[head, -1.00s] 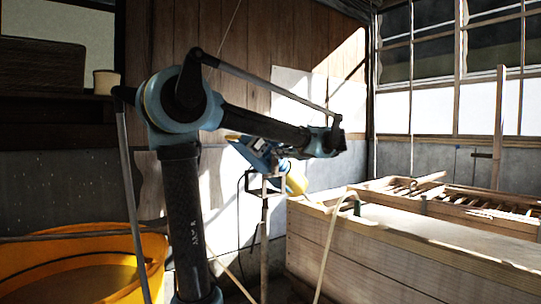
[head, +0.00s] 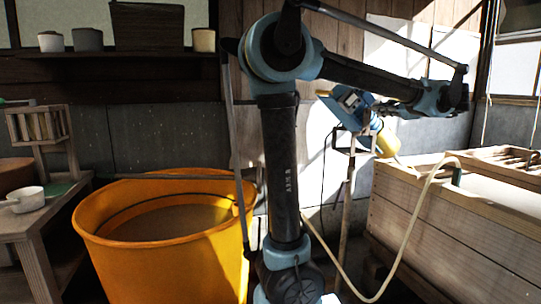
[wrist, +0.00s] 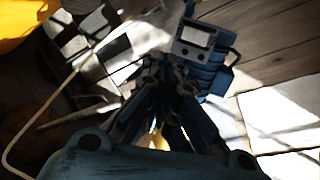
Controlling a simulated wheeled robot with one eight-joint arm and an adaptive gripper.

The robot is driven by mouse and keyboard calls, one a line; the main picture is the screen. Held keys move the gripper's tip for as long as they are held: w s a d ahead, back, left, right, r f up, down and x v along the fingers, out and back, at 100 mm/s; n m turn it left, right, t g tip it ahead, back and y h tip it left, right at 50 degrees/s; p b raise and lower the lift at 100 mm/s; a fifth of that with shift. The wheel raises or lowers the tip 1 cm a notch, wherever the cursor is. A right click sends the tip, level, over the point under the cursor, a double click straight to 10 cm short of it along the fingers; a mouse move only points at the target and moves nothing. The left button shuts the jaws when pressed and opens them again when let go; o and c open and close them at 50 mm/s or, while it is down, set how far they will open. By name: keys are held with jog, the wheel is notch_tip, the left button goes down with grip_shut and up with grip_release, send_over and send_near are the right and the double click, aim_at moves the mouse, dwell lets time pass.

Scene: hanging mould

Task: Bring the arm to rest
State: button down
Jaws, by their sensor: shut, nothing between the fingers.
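My arm stands upright in the middle of the head view, with its upper link reaching right. My gripper (head: 384,107) is at the end of that link, pointing back left beside a blue device on a stand (head: 352,103). In the wrist view my gripper (wrist: 163,66) is shut, with nothing seen between its fingers. The blue device (wrist: 205,45), with a pale screen, shows just beyond the fingertips there. I cannot tell whether they touch it.
An orange tub (head: 95,235) stands left of my arm. A wooden box bench (head: 440,228) stands at right, with a pale hose (head: 412,220) running down its front. A small table (head: 22,226) is at far left. A shelf (head: 115,67) holds pots.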

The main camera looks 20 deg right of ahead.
jog(key=w+a+f+n+g+y, duration=0.1)
jog(key=w+a+f+n+g, duration=0.15)
jog(key=a+f, duration=0.55)
jog(key=w+a+f+n+g, duration=0.2)
jog(key=a+f+n+g, duration=0.15)
jog(key=a, duration=0.85)
jog(key=w+a+f+n+g+y, duration=0.1)
jog(key=w+a+f+n+g, duration=0.15)
jog(key=a+f, duration=0.55)
jog(key=s+a+f+n+g+h, duration=0.1)
jog(key=s+a+f+n+g, duration=0.1)
jog(key=s+a+f+n, duration=0.3)
jog(key=s+a+f+n+g+h, duration=0.15)
jog(key=a+f, duration=0.25)
jog(key=a, duration=0.4)
jog(key=s+a+f+n+g+h, duration=0.1)
jog(key=s+a+f+n+h, duration=0.1)
jog(key=s+f+n, duration=0.7)
notch_tip(320, 180, down, 4)
jog(key=shift+s+a+h, duration=0.2)
jog(key=shift+s+h, duration=0.45)
jog(key=shift+s, duration=0.25)
jog(key=shift+w+f, duration=0.2)
jog(key=shift+w, duration=0.25)
